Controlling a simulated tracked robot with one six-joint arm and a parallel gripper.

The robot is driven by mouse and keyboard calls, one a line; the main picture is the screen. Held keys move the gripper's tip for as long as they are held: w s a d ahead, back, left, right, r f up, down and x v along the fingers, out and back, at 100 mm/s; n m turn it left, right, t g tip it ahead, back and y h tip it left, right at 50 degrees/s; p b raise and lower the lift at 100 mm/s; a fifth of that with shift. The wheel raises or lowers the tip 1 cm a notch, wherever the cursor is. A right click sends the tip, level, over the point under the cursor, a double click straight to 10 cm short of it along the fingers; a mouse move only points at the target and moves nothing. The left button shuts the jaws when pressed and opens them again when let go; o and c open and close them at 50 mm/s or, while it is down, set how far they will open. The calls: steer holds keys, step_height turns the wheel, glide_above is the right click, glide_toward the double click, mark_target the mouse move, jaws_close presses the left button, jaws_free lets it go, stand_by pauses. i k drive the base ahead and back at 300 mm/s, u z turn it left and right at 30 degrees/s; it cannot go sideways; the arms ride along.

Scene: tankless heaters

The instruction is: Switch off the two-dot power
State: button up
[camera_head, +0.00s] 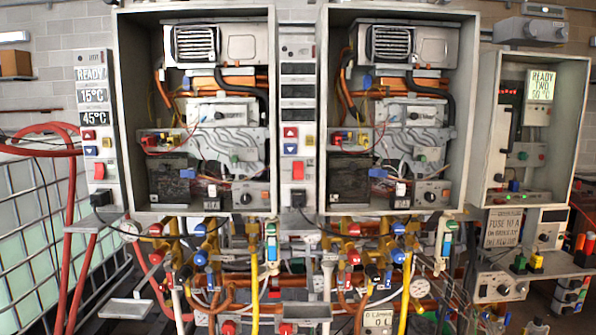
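Two open heater cabinets stand side by side, the left one (195,211) and the right one (390,209). A narrow control panel (112,150) left of the left cabinet has lit displays reading READY, 15°C and 45°C, with a red power-like switch (99,171) low on it. A second panel (297,50) between the cabinets has dark displays and a similar red switch (298,170). Small marks top both panels, but I cannot tell which shows two dots. The switch positions are too small to read. My gripper is not in view.
A third cabinet (566,150) at the right has a lit READY display (540,86). Pipes, valves and yellow hoses (254,280) crowd the space below the cabinets. Red hoses (72,200) and a caged white tank (30,215) stand at the left.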

mark_target(298, 166)
steer(key=k, duration=0.65)
steer(key=u, duration=0.5)
steer(key=i, duration=0.75)
steer(key=u, duration=0.55)
steer(key=i, duration=0.5)
steer(key=u, duration=0.1)
